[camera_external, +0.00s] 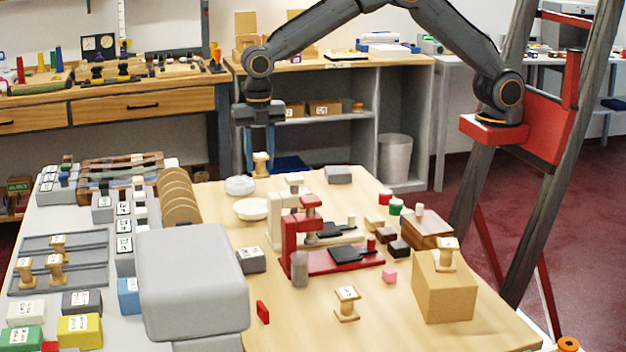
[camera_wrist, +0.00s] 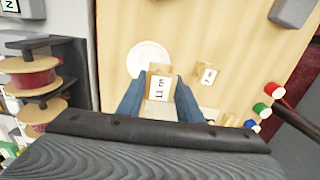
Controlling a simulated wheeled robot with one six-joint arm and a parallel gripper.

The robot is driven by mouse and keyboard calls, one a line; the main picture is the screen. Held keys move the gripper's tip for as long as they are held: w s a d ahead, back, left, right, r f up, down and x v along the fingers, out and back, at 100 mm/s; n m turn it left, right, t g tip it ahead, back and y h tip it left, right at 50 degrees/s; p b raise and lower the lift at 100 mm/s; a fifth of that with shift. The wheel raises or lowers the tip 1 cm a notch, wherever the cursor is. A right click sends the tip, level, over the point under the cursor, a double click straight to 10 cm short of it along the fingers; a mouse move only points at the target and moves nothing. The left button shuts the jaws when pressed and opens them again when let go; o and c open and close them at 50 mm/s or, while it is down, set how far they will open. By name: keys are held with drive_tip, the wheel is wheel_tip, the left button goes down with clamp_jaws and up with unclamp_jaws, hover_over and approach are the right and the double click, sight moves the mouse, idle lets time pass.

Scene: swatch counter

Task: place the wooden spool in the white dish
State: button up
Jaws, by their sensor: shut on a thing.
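My gripper (camera_external: 259,150) points down, with its blue fingers shut on a wooden spool (camera_external: 261,164). In the wrist view, the spool's labelled face (camera_wrist: 161,86) shows between the fingers (camera_wrist: 160,105). A shallow, round white dish (camera_external: 251,208) is on the table below the gripper in the external view. A thicker round white piece (camera_external: 240,185) is just behind it. In the wrist view, one round white dish (camera_wrist: 147,57) shows just beyond the held spool and is partly covered by it. The spool looks to be above the table, not in the dish.
Other spools stand on the table (camera_external: 347,304), on a cardboard box (camera_external: 445,256) and on a grey tray (camera_external: 57,247). Red and cream presses (camera_external: 308,235) stand right of the dish. Tan discs (camera_external: 178,198) stand to its left.

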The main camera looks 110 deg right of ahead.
drive_tip(key=w, duration=0.2)
drive_tip(key=p, duration=0.3)
hover_over(253, 212)
drive_tip(key=a, duration=0.2)
drive_tip(key=f, duration=1)
drive_tip(key=shift+w, duration=0.2)
drive_tip(key=shift+f, duration=0.15)
drive_tip(key=o, duration=0.6)
drive_tip(key=shift+f, duration=0.1)
drive_tip(key=shift+o, duration=0.8)
